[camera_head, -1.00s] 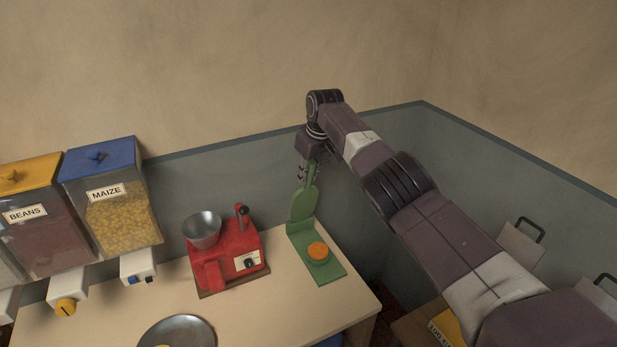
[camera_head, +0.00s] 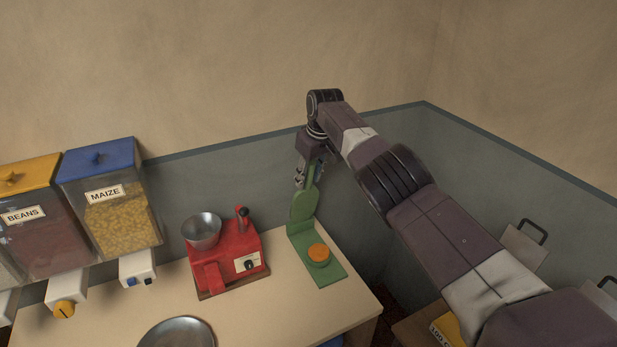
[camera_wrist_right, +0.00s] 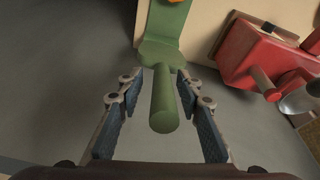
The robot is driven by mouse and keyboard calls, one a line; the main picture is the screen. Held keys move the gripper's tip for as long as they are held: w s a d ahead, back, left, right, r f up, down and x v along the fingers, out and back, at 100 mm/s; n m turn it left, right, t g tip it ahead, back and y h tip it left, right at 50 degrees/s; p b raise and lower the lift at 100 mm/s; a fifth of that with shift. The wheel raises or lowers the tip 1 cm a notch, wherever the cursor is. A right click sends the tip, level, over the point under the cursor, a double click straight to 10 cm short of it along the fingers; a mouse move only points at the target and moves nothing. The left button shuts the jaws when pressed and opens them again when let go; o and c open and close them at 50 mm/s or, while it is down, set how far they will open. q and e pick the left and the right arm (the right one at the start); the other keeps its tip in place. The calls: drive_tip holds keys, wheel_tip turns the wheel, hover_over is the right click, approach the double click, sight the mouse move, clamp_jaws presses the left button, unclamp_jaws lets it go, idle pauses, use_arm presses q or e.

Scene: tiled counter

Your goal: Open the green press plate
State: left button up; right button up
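The green press (camera_head: 324,272) stands at the right end of the counter, with an orange round piece (camera_head: 318,253) on its base. Its green press plate (camera_head: 302,207) is raised upright at the back of the base, with its handle pointing up. My right gripper (camera_head: 311,182) is at the handle from above. In the right wrist view the handle (camera_wrist_right: 164,100) lies between the two open fingers of my right gripper (camera_wrist_right: 162,125), with gaps on both sides. The plate (camera_wrist_right: 160,54) shows beyond the fingertips. My left gripper is not in view.
A red mill (camera_head: 228,258) with a metal bowl stands left of the press. Bean and maize dispensers (camera_head: 122,215) are at the far left. A metal plate (camera_head: 178,333) lies at the counter's front. The wall is close behind the press.

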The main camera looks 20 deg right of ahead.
drive_tip(key=shift+r, duration=0.1)
drive_tip(key=shift+v, duration=1)
drive_tip(key=v, duration=0.9)
drive_tip(key=shift+s+r, duration=0.15)
drive_tip(key=shift+r, duration=0.2)
